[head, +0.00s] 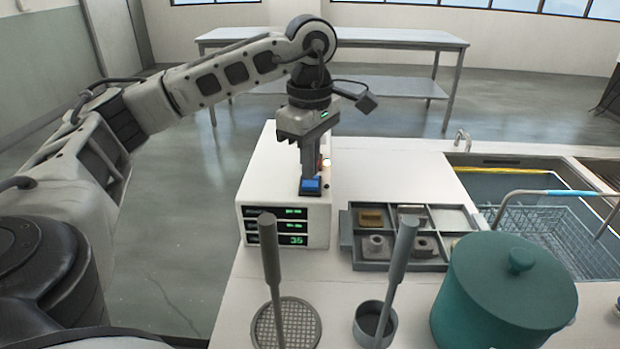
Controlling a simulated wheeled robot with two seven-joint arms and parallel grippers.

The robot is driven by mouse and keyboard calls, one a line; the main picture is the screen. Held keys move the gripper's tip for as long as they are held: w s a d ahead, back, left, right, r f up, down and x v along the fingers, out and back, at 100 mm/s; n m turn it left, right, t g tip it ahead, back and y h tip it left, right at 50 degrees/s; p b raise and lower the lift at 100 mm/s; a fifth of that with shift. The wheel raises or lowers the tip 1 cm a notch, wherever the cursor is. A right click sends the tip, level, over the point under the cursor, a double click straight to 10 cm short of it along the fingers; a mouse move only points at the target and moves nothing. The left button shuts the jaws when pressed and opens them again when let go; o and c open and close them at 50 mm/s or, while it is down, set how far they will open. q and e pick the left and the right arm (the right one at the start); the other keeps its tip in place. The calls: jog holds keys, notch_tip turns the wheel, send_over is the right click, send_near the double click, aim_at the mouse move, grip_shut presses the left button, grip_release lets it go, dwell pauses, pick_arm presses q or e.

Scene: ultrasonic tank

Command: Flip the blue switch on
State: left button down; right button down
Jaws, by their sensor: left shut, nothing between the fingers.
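The blue switch (310,186) sits on the top front edge of a white control box (256,195) with green displays. My left gripper (309,176) points straight down over the box, its shut fingers empty. Its fingertips are at the blue switch, just behind or on it; I cannot tell whether they touch. A small lit lamp (326,162) shows beside the fingers on the box top. The fingers hide part of the box top behind the switch. My right gripper is not in view.
Right of the box is a grey divided tray (376,266) with small parts. In front are a long-handled mesh strainer (270,240), a long-handled cup (400,255) and a teal lidded pot (505,290). A tank with a wire basket (550,235) is at the right.

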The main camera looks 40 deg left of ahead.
aim_at(310, 184)
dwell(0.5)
pick_arm(q)
jog(key=shift+f+b, duration=0.45)
jog(key=shift+f, duration=0.15)
dwell(0.3)
jog(key=shift+f+b, duration=0.35)
jog(key=shift+f, duration=0.1)
jog(key=shift+s, duration=0.1)
notch_tip(310, 184, up, 7)
jog(key=p, duration=0.6)
dwell(0.4)
dwell(0.5)
